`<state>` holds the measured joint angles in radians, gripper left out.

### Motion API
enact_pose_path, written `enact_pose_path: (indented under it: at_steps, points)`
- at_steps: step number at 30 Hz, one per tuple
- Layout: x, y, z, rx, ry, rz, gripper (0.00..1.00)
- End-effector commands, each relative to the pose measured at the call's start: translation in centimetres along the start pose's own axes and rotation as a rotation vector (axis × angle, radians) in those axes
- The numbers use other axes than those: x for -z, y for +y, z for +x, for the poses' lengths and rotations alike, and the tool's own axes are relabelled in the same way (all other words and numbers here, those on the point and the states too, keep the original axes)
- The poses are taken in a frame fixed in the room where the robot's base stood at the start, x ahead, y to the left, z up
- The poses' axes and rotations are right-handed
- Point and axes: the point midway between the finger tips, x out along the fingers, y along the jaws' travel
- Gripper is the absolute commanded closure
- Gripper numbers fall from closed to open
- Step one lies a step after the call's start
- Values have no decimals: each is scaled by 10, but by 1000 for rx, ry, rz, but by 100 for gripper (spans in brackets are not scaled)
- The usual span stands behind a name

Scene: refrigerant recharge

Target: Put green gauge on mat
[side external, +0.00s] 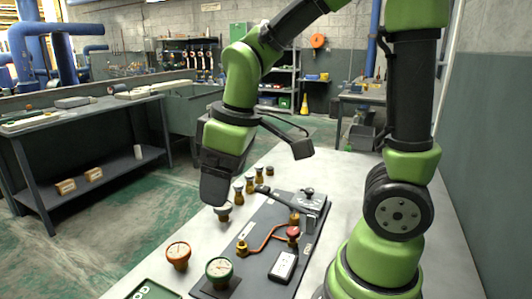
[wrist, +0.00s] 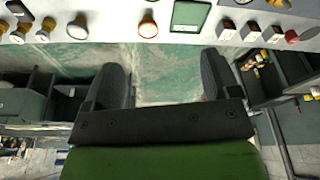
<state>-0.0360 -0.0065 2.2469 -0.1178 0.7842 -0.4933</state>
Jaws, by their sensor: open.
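The green gauge (side external: 219,270), with a pale round dial and green rim, stands at the front of the side view. It appears to rest on a small dark square mat (side external: 208,292), whose surface it partly hides. My gripper (side external: 214,190) is up and behind it, above the table's far left edge and apart from the gauge. In the wrist view my gripper (wrist: 162,82) is open, with only floor showing between its fingers. I cannot make out the green gauge in the wrist view.
An orange-rimmed gauge (side external: 178,254) stands left of the green one. A white-topped fitting (side external: 222,211) is below my gripper. Several brass fittings (side external: 250,184) stand behind. A dark board with a copper pipe (side external: 262,242) lies right. A green-framed tray (side external: 152,290) is at front left.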

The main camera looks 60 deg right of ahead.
Motion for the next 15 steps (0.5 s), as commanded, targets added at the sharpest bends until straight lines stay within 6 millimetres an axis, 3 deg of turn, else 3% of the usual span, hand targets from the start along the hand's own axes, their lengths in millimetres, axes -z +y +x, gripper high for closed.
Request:
enact_pose_path:
  at_steps: [1, 6, 15]
  points:
    - [-6, -3, -19, 0, 65, 81, 18]
    - [-34, -17, -63, 41, 240, 350, 18]
    - [-65, -32, -88, 128, 395, 597, 18]
